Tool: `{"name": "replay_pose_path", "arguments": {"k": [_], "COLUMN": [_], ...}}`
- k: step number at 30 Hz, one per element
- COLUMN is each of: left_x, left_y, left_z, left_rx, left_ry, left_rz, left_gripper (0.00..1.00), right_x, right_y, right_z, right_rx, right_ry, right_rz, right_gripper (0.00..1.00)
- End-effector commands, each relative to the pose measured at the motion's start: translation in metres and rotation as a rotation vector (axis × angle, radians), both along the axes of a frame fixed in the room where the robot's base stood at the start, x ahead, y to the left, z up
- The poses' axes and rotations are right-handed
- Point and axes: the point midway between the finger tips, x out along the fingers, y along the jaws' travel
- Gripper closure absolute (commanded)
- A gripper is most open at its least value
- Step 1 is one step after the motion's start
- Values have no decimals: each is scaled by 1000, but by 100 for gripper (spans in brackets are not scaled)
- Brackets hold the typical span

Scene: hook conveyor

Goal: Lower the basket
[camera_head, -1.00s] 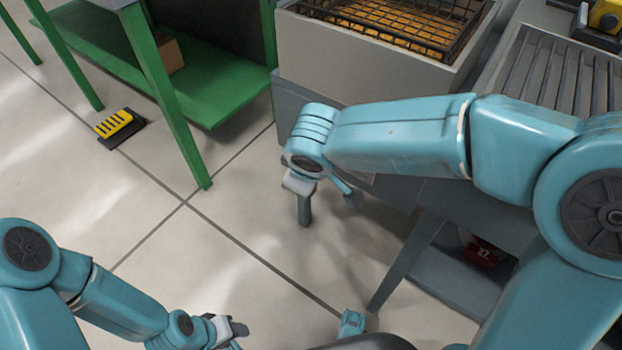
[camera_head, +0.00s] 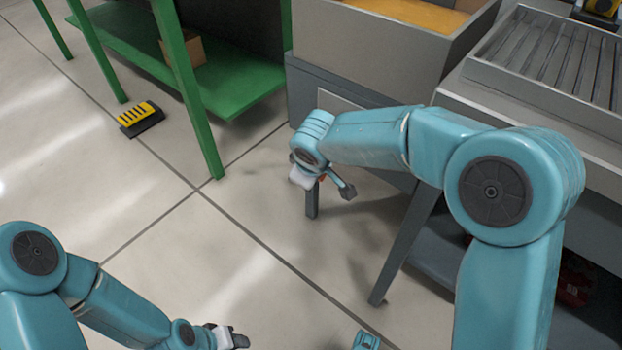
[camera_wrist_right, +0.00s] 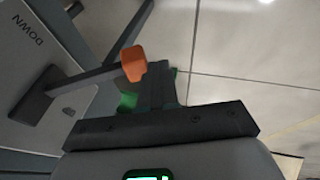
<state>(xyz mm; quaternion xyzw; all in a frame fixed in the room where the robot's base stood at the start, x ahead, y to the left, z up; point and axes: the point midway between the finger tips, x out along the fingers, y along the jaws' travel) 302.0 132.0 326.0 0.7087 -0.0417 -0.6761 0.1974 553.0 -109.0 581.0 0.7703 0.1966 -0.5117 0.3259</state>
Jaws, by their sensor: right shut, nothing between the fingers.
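The grey tank (camera_head: 370,35) stands at the top of the head view, with orange-yellow contents (camera_head: 420,14) inside. No basket wires show in the visible part. A lever with an orange knob (camera_wrist_right: 132,63) stands out from a grey panel marked DOWN (camera_wrist_right: 28,45) in the right wrist view. My right gripper (camera_wrist_right: 158,75) is shut and empty, its fingers right beside the knob; I cannot tell whether they touch it. In the head view the right gripper (camera_head: 312,205) points down in front of the tank's stand. My left gripper (camera_head: 235,338) is low at the bottom edge, its jaws unclear.
A slatted grey tray (camera_head: 550,70) lies right of the tank. A green shelf (camera_head: 235,85) with a cardboard box (camera_head: 185,48) stands at the back left. A yellow-black block (camera_head: 140,118) lies on the floor. A sloping grey leg (camera_head: 400,255) is under the machine.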

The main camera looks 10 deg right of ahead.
Motion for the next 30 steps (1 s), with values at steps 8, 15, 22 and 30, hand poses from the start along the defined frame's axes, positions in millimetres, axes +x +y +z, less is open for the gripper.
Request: {"name": "replay_pose_path", "arguments": {"k": [8,15,22,30], "left_x": [2,3,3,2], "left_y": [1,1,1,1], "left_z": [-7,-7,-7,-5], "left_rx": [1,2,2,1], "left_ry": [-3,-8,-8,-6], "left_rz": [5,5,5,4], "left_gripper": [51,51,51,51], "right_x": [10,11,9,7], "right_y": [-3,-3,-2,-2], "right_z": [-11,-12,-11,-8], "right_rx": [0,1,1,1], "right_ry": [-1,-2,-4,-5], "right_rz": [-1,-1,-1,-1], "right_gripper": [100,100,100,100]}}
